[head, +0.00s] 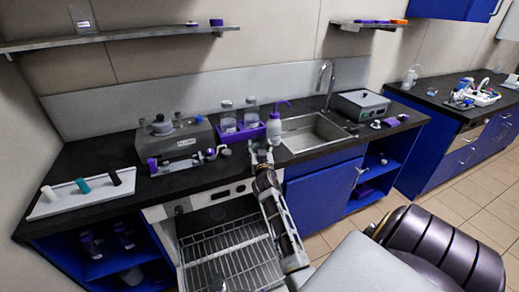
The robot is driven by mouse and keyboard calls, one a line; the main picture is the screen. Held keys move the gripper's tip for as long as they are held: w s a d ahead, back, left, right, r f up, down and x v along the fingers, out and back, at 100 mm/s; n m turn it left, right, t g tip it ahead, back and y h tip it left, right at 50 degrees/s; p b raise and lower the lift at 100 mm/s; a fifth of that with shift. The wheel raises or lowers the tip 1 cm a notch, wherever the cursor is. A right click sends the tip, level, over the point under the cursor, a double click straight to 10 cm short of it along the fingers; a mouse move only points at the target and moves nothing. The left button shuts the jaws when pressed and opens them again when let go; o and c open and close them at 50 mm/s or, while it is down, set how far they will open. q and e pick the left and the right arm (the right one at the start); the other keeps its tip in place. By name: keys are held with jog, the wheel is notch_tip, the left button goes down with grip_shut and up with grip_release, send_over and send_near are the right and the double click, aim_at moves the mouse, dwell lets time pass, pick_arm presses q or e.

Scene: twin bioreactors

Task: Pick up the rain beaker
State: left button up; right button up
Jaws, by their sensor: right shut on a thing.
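My right gripper (260,150) is over the front part of the dark counter, just in front of the purple rack (238,136). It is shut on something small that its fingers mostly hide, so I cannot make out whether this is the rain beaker. Two clear glass vessels stand in the purple rack, a left one (228,115) and a right one (251,111); I cannot tell if either is the rain beaker. My left gripper is not in view.
A white bottle with a purple top (274,128) stands right beside the gripper. The sink (308,135) is to the right, a grey device (176,141) to the left. A white tray (82,193) lies far left. An open wire-rack drawer (225,250) is below the counter.

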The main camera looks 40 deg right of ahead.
jog(key=shift+r, duration=0.1)
